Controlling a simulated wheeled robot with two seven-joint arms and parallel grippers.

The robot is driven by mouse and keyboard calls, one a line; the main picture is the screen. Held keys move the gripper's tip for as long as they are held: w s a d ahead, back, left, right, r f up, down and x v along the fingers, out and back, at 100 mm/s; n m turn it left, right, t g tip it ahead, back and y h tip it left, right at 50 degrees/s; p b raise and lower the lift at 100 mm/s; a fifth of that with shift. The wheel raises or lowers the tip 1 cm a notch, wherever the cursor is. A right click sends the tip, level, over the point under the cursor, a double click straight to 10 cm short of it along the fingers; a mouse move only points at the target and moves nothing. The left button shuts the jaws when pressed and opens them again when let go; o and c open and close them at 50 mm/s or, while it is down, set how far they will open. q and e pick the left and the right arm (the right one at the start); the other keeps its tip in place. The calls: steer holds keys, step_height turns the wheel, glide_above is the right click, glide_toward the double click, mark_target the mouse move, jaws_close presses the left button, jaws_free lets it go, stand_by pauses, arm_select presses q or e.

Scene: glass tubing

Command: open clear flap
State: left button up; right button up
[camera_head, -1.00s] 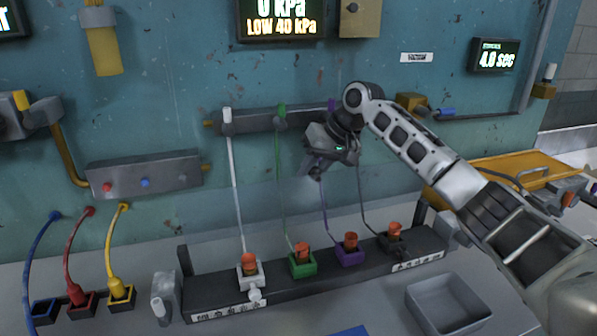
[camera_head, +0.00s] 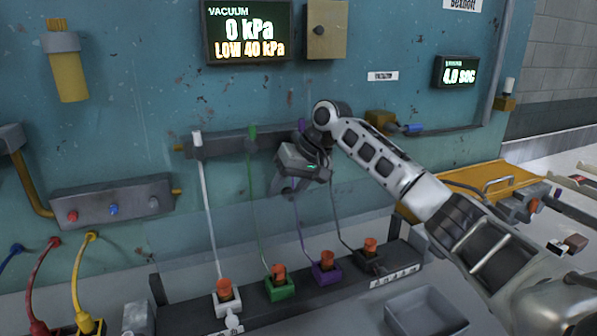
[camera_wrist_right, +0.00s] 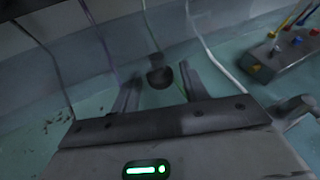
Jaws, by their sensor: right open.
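I cannot make out for certain which part is the clear flap. The white line (camera_head: 209,205) hangs from a white-topped fitting (camera_head: 197,145) on the wall rail down to a white holder (camera_head: 227,304) with an orange top. My right gripper (camera_head: 283,190) is open and empty in front of the wall rail (camera_head: 225,146), to the right of the green line (camera_head: 256,205). In the right wrist view its two fingers (camera_wrist_right: 160,88) stand apart, with a dark round part (camera_wrist_right: 160,75) seen between them. My left gripper is out of view.
Green (camera_head: 280,290), purple (camera_head: 325,273) and black (camera_head: 368,263) holders stand in the bench rack. A grey tray (camera_head: 425,312) lies at front right. A grey box (camera_head: 113,200) with coloured buttons is on the left wall. The vacuum display (camera_head: 246,32) reads 0 kPa.

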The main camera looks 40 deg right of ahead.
steer(key=b+v, duration=0.1)
steer(key=v, duration=1.4)
steer(key=shift+s, duration=0.15)
steer(key=shift+d, duration=0.15)
